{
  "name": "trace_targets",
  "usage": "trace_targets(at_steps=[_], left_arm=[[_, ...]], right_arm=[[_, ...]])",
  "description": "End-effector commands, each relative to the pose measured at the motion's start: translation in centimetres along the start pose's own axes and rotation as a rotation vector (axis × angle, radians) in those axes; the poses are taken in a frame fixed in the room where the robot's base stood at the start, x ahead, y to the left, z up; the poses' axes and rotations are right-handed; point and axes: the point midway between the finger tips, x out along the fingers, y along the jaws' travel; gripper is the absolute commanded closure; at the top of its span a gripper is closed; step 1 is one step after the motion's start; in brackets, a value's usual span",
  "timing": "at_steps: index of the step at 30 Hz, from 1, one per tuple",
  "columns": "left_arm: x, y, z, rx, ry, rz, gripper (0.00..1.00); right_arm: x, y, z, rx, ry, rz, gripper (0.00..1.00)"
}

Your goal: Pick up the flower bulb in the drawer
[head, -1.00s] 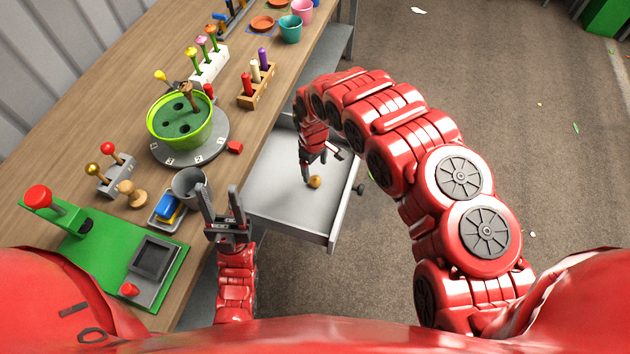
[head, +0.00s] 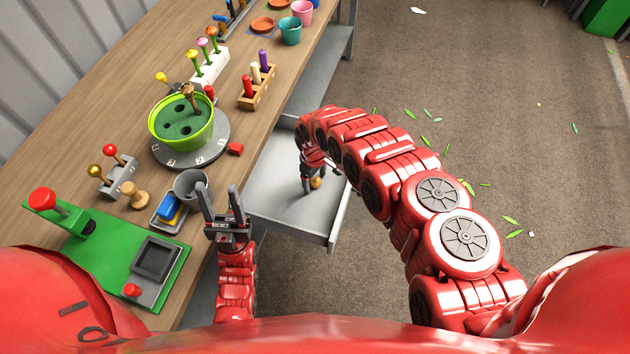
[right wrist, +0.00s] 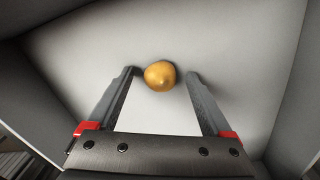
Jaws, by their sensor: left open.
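The flower bulb (right wrist: 160,75) is a small orange-brown ball with a pointed tip. It lies on the floor of the open grey drawer (head: 268,208) and also shows in the head view (head: 316,183). My right gripper (head: 312,184) reaches down into the drawer at the bulb. In the right wrist view its two fingers (right wrist: 161,80) are apart, with the bulb between their tips and gaps visible on both sides. My left gripper (head: 221,205) is open and empty near the table's front edge, beside a grey cup (head: 190,186).
The wooden table (head: 110,75) runs along the left. It holds a green pot (head: 181,125) on a grey turntable (head: 205,152), a flower rack (head: 208,68), a peg block (head: 257,88) and a green press (head: 95,245). The drawer walls surround my right gripper. Green leaves lie on the floor at right.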

Motion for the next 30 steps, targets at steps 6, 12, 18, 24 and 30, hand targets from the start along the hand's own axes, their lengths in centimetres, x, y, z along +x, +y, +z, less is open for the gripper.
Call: trace_targets(at_steps=[6,12,18,24,30], left_arm=[[0.0,0.0,0.0,0.000,0.000,0.000,0.50],[0.0,0.0,0.0,0.000,0.000,0.000,0.50],[0.0,0.0,0.0,0.000,0.000,0.000,0.50],[0.0,0.0,0.0,0.000,0.000,0.000,0.50],[-0.1,0.0,0.0,0.000,0.000,0.000,0.50]], right_arm=[[0.0,0.0,0.0,0.000,0.000,0.000,0.53],[0.0,0.0,0.0,0.000,0.000,-0.001,0.90],[0.0,0.0,0.0,0.000,0.000,-0.001,1.00],[-0.2,0.0,0.0,0.000,-0.001,-0.001,1.00],[-1.6,0.1,-0.2,0.000,0.003,0.000,1.00]])
